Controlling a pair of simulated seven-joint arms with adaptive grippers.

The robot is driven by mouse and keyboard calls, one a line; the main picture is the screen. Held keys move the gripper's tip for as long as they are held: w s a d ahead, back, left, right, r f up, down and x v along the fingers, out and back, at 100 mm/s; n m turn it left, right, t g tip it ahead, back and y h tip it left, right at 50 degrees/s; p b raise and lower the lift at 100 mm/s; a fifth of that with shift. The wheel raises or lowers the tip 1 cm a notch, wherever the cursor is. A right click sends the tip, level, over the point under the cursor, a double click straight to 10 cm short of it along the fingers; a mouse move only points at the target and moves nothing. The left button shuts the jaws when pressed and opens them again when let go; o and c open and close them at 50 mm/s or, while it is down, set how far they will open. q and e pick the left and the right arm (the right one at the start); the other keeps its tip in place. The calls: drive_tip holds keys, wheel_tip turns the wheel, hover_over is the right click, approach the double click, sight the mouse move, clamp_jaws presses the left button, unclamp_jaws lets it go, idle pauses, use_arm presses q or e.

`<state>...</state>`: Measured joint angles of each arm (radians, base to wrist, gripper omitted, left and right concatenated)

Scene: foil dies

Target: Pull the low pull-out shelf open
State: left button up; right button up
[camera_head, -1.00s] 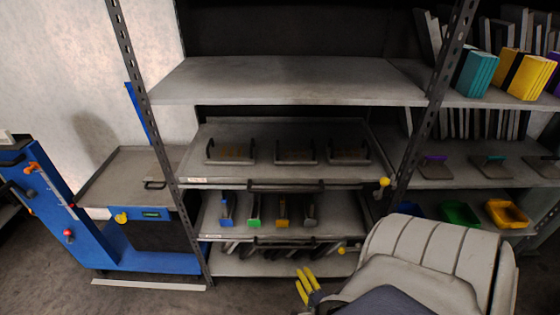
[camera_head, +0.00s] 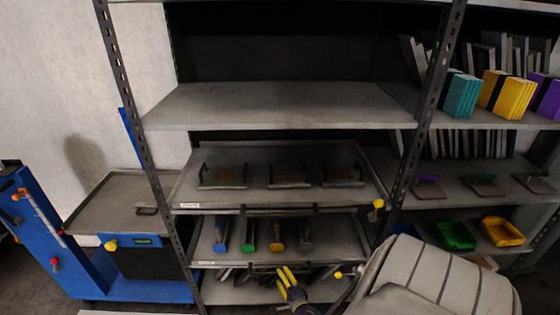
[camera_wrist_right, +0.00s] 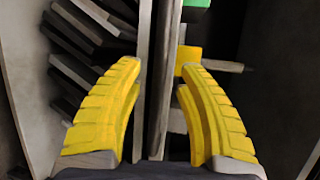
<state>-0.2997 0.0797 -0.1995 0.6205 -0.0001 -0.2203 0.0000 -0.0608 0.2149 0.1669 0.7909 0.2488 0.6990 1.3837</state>
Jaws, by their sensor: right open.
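The low pull-out shelf (camera_head: 345,238) is a grey tray below the upper pull-out shelf, carrying several dies with coloured handles. A dark bar handle (camera_head: 322,265) runs along its front edge, partly hidden by my right gripper (camera_head: 287,270). My right gripper has yellow ribbed fingers and is at this front edge, near the handle's middle. In the right wrist view, the open gripper (camera_wrist_right: 160,66) has a finger on either side of long grey bars (camera_wrist_right: 158,110). I cannot tell whether the fingers touch them. My left gripper is not in view.
The upper pull-out shelf (camera_head: 300,197) holds three dies, with a yellow knob (camera_head: 377,204) at its right. Another yellow knob (camera_head: 338,275) is beside the low shelf. A blue cart (camera_head: 140,285) stands left. Dark slabs (camera_wrist_right: 72,72) lie close to the fingers.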

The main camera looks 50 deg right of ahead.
drive_tip(key=shift+x, duration=1.2)
clamp_jaws()
